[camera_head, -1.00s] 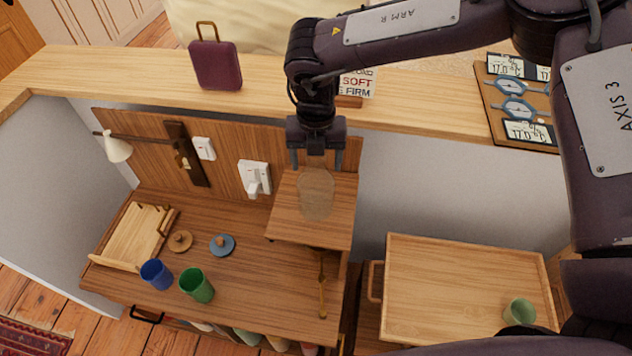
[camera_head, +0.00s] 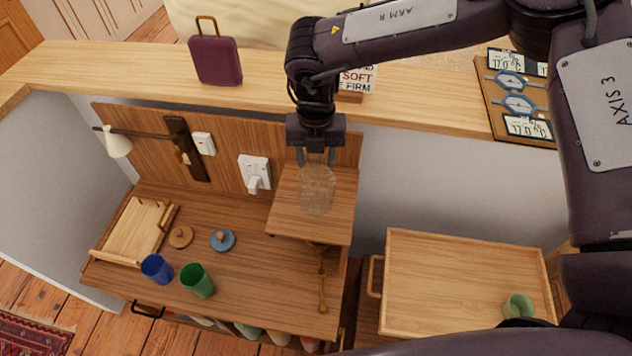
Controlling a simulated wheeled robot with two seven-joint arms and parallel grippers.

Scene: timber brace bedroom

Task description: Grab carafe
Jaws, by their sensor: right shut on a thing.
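The carafe (camera_head: 317,191) is a clear glass vessel, faint against the wood, over the small raised wooden shelf (camera_head: 285,219) in the middle of the view. My right gripper (camera_head: 316,161) comes down from above, with its fingers closed at the top of the carafe. The carafe looks upright. I cannot tell whether its base touches the shelf. My left gripper is out of view.
A blue cup (camera_head: 157,269), a green cup (camera_head: 197,280) and two small lids stand on the lower desktop (camera_head: 255,285). A wall lamp (camera_head: 118,142) is at left. A mostly bare wooden tray (camera_head: 450,290) with a pale green cup (camera_head: 518,306) is at right.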

